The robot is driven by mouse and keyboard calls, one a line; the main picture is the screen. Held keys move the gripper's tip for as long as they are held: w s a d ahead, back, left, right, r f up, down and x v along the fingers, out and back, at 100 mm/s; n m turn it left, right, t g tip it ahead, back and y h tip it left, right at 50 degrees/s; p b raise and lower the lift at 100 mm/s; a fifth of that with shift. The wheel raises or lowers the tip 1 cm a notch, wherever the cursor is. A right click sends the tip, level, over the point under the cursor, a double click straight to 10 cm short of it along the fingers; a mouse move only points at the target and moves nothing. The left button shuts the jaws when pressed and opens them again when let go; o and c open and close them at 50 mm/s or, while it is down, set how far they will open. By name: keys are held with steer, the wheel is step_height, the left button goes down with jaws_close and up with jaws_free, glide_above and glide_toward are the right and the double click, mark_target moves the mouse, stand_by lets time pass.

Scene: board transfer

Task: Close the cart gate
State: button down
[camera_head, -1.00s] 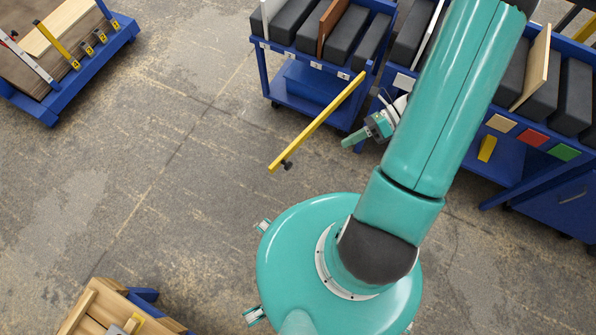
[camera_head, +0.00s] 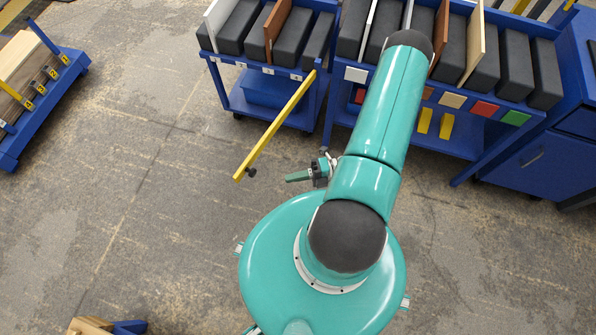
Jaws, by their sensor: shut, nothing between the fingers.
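The cart gate (camera_head: 278,122) is a yellow bar, swung outward from the front right corner of the left blue cart (camera_head: 262,114). Its free end, with a black knob (camera_head: 251,172), points toward the lower left over open floor. My gripper (camera_head: 288,178) is shut and empty, its green fingers pointing left. In the picture it is just right of the knob, on the right side of the bar, with a visible gap between them. My arm hides part of the right cart, not the gate.
A second blue cart (camera_head: 470,158) with dark boards and coloured tags stands to the right, near my arm. A blue cabinet (camera_head: 540,165) is beyond it. Another blue cart (camera_head: 55,100) is at far left. The floor (camera_head: 150,190) left of the gate is clear.

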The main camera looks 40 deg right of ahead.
steer(key=w+a, duration=0.6)
steer(key=shift+w+a, duration=0.15)
steer(key=shift+a, duration=0.2)
steer(key=shift+w+f, duration=0.1)
